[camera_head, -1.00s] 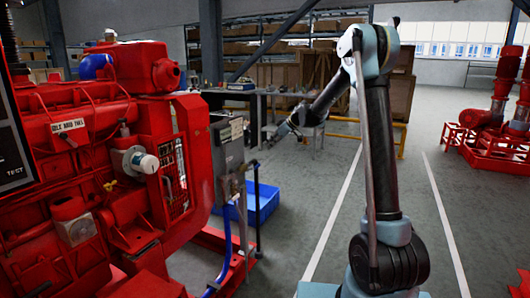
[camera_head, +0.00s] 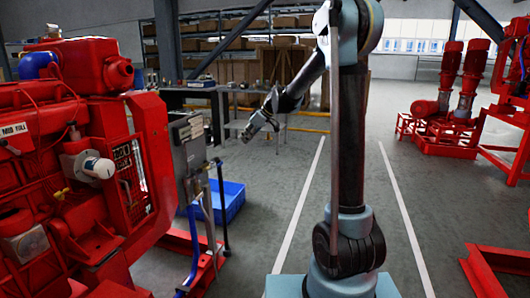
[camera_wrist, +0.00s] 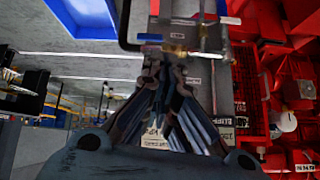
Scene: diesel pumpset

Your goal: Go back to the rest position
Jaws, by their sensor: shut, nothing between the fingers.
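My gripper (camera_head: 258,127) hangs at the end of my bent arm, in mid-air in the middle of the head view. It points down and to the left, apart from the red diesel pumpset (camera_head: 60,150) at the left. In the wrist view my gripper (camera_wrist: 166,62) shows its fingers drawn together at the tips, with nothing held. Beyond the fingers, the grey control box (camera_head: 188,145) on its stand and the red engine (camera_wrist: 285,90) show in the wrist view.
A blue tray (camera_head: 225,200) lies on the floor behind the stand. A workbench (camera_head: 215,92) and shelving (camera_head: 210,45) stand at the back. Red pumps (camera_head: 450,100) and a red frame (camera_head: 490,265) are at the right.

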